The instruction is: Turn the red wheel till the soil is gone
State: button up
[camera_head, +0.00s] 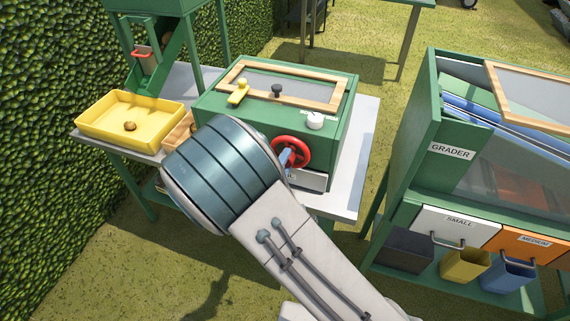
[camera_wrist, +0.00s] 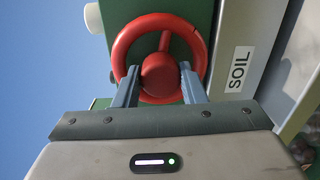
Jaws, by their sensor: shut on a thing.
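The red wheel (camera_head: 303,150) is on the front of a green machine box (camera_head: 258,135). The wheel also fills the upper middle of the wrist view (camera_wrist: 187,33), with a round hub and a spoke. My gripper (camera_wrist: 160,90) has its two fingers on either side of the wheel's lower part and hub, shut on the wheel. In the head view my gripper (camera_head: 287,157) shows only partly, behind my arm. A "SOIL" label (camera_wrist: 239,68) is beside the wheel on a white drawer-like panel. I cannot see whether soil is inside the box.
The box stands on a grey table (camera_head: 349,195). A yellow tray (camera_head: 134,114) with a round brown item (camera_head: 130,126) is at the left. A white knob (camera_head: 315,120) is above the wheel. The green grader (camera_head: 425,149) stands at the right, with a grassy gap between.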

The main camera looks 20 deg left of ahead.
jog(key=m+b, duration=0.5)
jog(key=m, duration=0.1)
jog(key=m+b, duration=0.6)
jog(key=m, duration=0.1)
jog(key=m+y+b, duration=0.1)
jog(key=m+b, duration=0.5)
jog(key=m, duration=0.1)
jog(key=shift+f, duration=0.3)
jog(key=shift+r+m+b, duration=0.1)
jog(key=shift+m+b, duration=0.2)
jog(key=shift+m, duration=0.1)
jog(key=o, duration=1)
jog(key=shift+s, duration=0.1)
jog(key=s, duration=1.3)
jog(key=shift+s+a+r+p, duration=0.2)
jog(key=shift+s+a+p, duration=0.1)
jog(key=shift+s+p, duration=0.1)
